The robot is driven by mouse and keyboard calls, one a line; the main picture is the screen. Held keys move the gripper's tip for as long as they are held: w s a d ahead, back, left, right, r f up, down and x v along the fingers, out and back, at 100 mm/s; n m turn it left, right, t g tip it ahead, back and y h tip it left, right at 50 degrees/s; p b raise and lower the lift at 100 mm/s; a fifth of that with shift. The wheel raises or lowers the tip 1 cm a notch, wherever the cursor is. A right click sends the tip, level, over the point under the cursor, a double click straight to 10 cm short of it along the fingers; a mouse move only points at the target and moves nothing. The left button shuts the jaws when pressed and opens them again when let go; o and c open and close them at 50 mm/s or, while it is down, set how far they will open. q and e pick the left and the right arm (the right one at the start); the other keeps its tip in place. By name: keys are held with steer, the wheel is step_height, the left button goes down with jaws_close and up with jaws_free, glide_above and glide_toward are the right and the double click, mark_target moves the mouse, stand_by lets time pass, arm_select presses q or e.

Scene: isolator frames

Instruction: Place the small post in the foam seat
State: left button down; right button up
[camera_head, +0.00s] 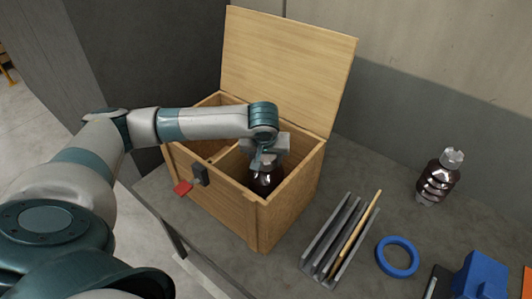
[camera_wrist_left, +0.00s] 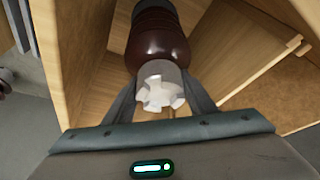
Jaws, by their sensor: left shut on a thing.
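Whether the bottle touches the box floor cannot be told. My right gripper is not in view.
The box lid (camera_head: 288,65) stands open at the back. Bare table lies between rack and second bottle.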

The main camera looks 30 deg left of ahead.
arm_select(q)
steer(key=shift+w+f, duration=0.1)
steer(key=shift+w, duration=0.1)
steer(key=c, duration=1.2)
jaws_free()
steer(key=shift+s+f, duration=0.2)
steer(key=shift+f, duration=0.1)
steer(key=o, duration=0.4)
steer(key=shift+s+d+r, duration=0.1)
steer(key=shift+r, duration=0.05)
steer(key=shift+r, duration=0.1)
